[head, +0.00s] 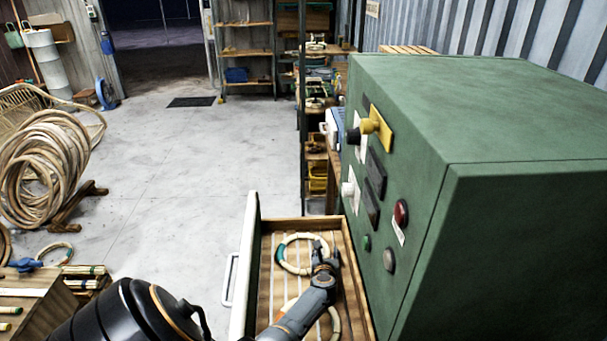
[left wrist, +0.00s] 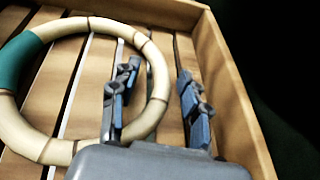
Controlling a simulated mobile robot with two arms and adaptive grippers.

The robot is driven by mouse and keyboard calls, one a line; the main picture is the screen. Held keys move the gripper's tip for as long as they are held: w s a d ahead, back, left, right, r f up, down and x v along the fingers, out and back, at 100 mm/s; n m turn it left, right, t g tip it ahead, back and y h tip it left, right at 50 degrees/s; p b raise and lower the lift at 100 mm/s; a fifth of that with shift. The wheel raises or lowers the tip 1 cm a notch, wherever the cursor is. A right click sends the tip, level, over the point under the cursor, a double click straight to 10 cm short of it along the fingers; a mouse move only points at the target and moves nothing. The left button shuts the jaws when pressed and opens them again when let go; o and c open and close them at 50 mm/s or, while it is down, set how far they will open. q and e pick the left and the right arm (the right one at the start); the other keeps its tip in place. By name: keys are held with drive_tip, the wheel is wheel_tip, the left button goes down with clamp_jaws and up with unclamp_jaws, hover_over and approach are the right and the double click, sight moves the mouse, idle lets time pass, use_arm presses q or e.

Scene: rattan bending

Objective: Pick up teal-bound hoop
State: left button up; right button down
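The teal-bound hoop (head: 279,254) is a pale ring with a teal wrapping on its left side. It lies flat on the slatted floor of the open drawer (head: 248,262). My left gripper (head: 324,248) is over the hoop's right side. In the left wrist view the hoop (left wrist: 20,58) is to the left, and its right rim shows between the two spread fingers of my left gripper (left wrist: 158,75). The fingers are open, and I cannot tell how far above the rim they are. My right gripper is not in view.
A second pale hoop (head: 333,322) lies nearer in the drawer, partly hidden by my left arm. A green cabinet (head: 500,220) with buttons stands close on the right. A big rattan coil (head: 40,165) stands at left. The floor (head: 165,170) between is clear.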

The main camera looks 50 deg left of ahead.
use_arm(q)
drive_tip(key=shift+f, duration=0.1)
clamp_jaws()
